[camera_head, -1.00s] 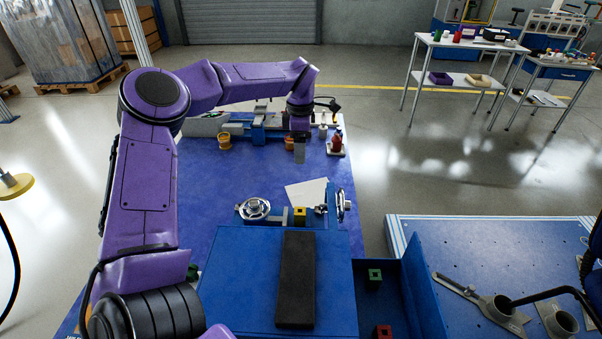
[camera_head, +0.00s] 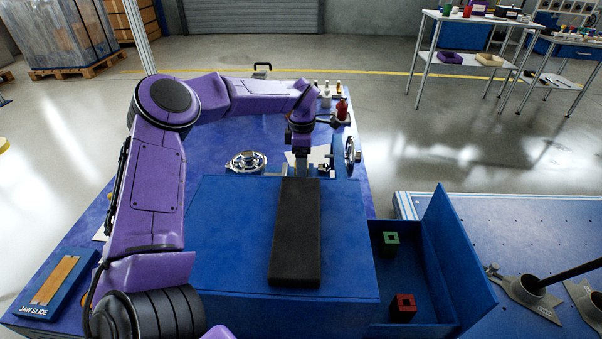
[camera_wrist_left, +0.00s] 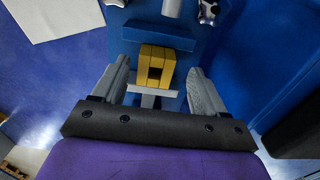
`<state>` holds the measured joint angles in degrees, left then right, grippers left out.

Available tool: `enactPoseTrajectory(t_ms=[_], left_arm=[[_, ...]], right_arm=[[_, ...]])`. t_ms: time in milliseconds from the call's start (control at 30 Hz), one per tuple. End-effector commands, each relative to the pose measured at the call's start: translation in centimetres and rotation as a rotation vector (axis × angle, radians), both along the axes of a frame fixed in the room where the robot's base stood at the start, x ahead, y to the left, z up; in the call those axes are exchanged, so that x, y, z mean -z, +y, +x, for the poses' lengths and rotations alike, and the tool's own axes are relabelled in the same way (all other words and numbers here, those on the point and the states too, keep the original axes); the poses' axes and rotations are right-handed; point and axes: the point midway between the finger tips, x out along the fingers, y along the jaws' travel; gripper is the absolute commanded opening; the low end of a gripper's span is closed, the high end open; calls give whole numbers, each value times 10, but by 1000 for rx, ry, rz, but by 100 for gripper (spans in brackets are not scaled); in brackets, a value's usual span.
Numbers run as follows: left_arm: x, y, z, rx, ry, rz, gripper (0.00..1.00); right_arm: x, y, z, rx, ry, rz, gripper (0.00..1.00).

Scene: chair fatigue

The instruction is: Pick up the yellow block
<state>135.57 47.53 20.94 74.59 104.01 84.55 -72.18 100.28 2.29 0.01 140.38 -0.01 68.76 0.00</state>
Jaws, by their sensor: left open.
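The yellow block (camera_wrist_left: 155,66), with a square opening in it, shows in the left wrist view. It sits against a blue vise-like fixture (camera_wrist_left: 158,36), with a grey metal piece under its near side. My left gripper (camera_head: 302,172) is open and points down over the fixture area in the head view. In the left wrist view its two grey fingers (camera_wrist_left: 159,78) stand on either side of the block, with visible gaps. In the head view the gripper and arm hide the block. My right gripper is not in view.
A blue box top with a black pad (camera_head: 296,235) lies in front of the fixture. A blue tray (camera_head: 455,270) at right holds a green block (camera_head: 391,238) and a red block (camera_head: 403,307). A red bottle (camera_head: 342,108) stands beyond the gripper. White paper (camera_wrist_left: 55,18) lies nearby.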

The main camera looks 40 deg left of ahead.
Motion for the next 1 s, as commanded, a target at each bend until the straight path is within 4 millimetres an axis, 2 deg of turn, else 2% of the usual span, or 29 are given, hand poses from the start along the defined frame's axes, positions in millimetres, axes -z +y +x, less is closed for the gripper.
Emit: enactPoseTrajectory(t_ms=[100, 200, 300, 500, 667, 700, 733, 933, 1000], left_arm=[[26, 5, 2, -1, 4, 2, 72], [41, 5, 2, 0, 3, 1, 72], [47, 5, 2, 0, 1, 2, 72], [47, 5, 2, -1, 0, 1, 72], [47, 5, 2, -1, 1, 1, 20], [47, 5, 2, -1, 1, 1, 7], [47, 5, 2, 0, 1, 1, 0], [45, 5, 3, 0, -2, 1, 0], [39, 5, 3, 0, -3, 1, 0]], right_arm=[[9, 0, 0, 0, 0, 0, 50], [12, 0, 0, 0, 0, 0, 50], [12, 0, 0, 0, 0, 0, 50], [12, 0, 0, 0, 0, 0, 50], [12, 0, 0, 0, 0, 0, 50], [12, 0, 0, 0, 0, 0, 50], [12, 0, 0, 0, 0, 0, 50], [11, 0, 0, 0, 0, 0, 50], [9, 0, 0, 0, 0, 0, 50]])
